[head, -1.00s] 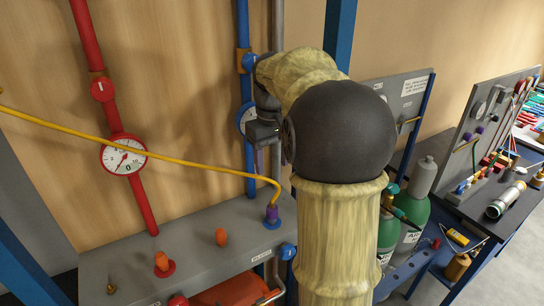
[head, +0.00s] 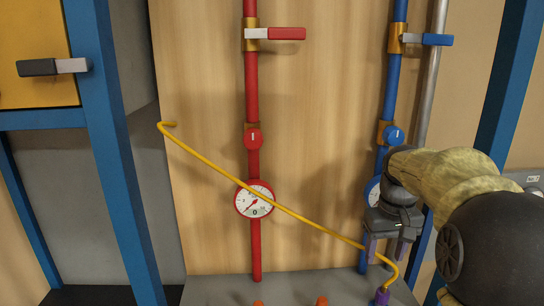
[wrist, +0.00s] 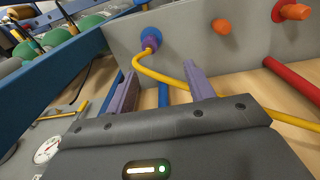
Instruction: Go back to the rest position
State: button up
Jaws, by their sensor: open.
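My gripper (head: 386,248) is at the right of the head view, fingers pointing down, in front of the blue pipe and above the grey bench. In the wrist view its two purple fingers (wrist: 160,92) stand apart with nothing gripped between them. The connector also shows in the wrist view (wrist: 151,38), plugged at a blue ring, beyond the fingertips. The hose passes close to the fingers; I cannot tell whether it touches them.
A red pipe (head: 252,100) with a gauge (head: 254,200) and a blue pipe (head: 393,75) run up the wooden wall. Valve levers, red (head: 287,33) and blue (head: 437,40), stick out. A blue post (head: 112,150) stands left. Orange pegs (wrist: 221,27) stand on the bench.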

jog(key=shift+t, duration=0.5)
jog(key=s+a+f, duration=0.1)
jog(key=a+f, duration=0.1)
jog(key=f, duration=0.1)
jog(key=s+a+f+b, duration=0.1)
jog(key=s+a+f, duration=0.1)
jog(key=f, duration=0.2)
jog(key=s+a+f, duration=0.1)
jog(key=a+f, duration=0.1)
jog(key=f, duration=0.2)
jog(key=shift+s+a, duration=0.15)
jog(key=shift+a, duration=0.2)
jog(key=s+a+f+t+b, duration=0.1)
jog(key=s+a+f, duration=0.3)
jog(key=s+f, duration=0.3)
jog(key=shift+s+a+f, duration=0.3)
jog(key=shift+s+f, duration=0.05)
jog(key=shift+f, duration=0.25)
